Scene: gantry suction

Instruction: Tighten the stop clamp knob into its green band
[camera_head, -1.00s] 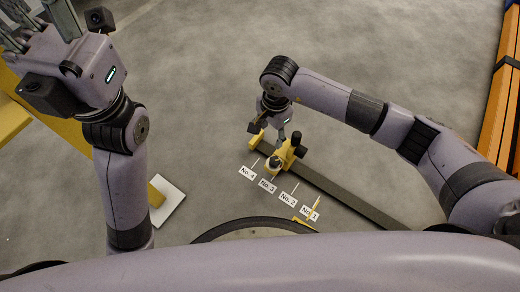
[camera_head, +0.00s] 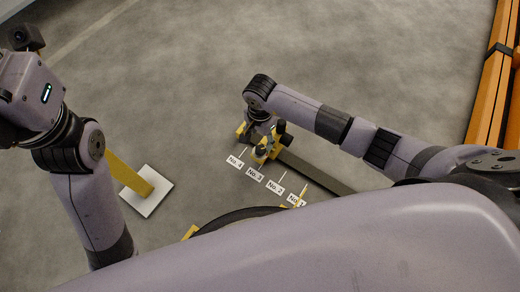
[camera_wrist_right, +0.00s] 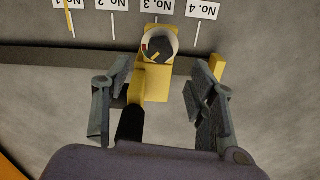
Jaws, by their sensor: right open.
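The yellow stop clamp (camera_head: 272,143) sits on a dark rail between the No. 4 and No. 2 labels, by No. 3. In the right wrist view, its round knob (camera_wrist_right: 159,46) has a dark centre inside a pale ring with small red, yellow and green marks. Where the knob's pointer stands is too small to tell. My right gripper (camera_wrist_right: 160,82) is open, its two fingers apart on either side of the yellow clamp body (camera_wrist_right: 155,80), with the knob beyond the fingertips. It holds nothing. My left arm is at the left in the head view; its fingers are out of frame.
The dark rail (camera_head: 318,173) runs towards the lower right, with labels No. 4 (camera_head: 235,162) to No. 1 beside it. A yellow post on a white base plate (camera_head: 146,203) stands at left. Orange beams (camera_head: 488,80) are at the right. Grey floor beyond is clear.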

